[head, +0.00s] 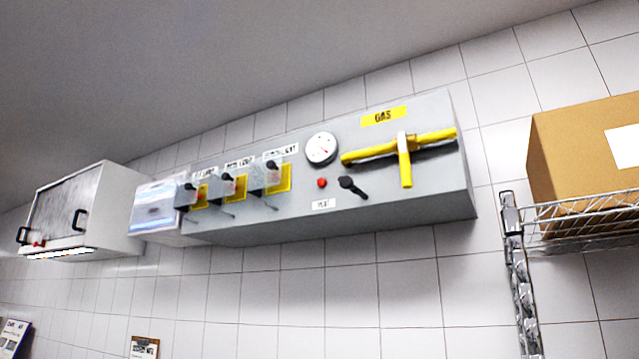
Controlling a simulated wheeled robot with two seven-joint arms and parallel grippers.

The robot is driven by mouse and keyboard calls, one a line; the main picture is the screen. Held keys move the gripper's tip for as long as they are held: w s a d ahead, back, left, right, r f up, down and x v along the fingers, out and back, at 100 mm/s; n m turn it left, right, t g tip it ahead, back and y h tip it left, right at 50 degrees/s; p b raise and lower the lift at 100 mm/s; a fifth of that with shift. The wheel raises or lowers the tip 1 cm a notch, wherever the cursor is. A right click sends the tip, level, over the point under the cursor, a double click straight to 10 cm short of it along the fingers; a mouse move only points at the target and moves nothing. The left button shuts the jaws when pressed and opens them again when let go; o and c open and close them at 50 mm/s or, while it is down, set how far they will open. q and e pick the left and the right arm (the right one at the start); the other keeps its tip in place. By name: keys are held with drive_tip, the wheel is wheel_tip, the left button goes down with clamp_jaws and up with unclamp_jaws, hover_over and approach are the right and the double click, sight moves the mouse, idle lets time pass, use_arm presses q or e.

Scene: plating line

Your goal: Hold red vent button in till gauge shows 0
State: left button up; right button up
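The red vent button (322,183) is a small round knob on the front of a grey wall panel (440,190), above a small white label. The round white gauge (321,148) sits just above it; a thin red needle shows, but the numbers are too small to read. A black lever (353,187) is right of the button. A yellow T-shaped gas handle (404,158) is further right under a yellow GAS label. Nothing touches the button. Neither of my grippers shows in the head view.
Several covered black switches on yellow plates (235,187) line the panel's left part. A white cabinet (75,210) with black handles hangs at far left. A wire shelf (590,215) with a cardboard box (580,150) stands at right.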

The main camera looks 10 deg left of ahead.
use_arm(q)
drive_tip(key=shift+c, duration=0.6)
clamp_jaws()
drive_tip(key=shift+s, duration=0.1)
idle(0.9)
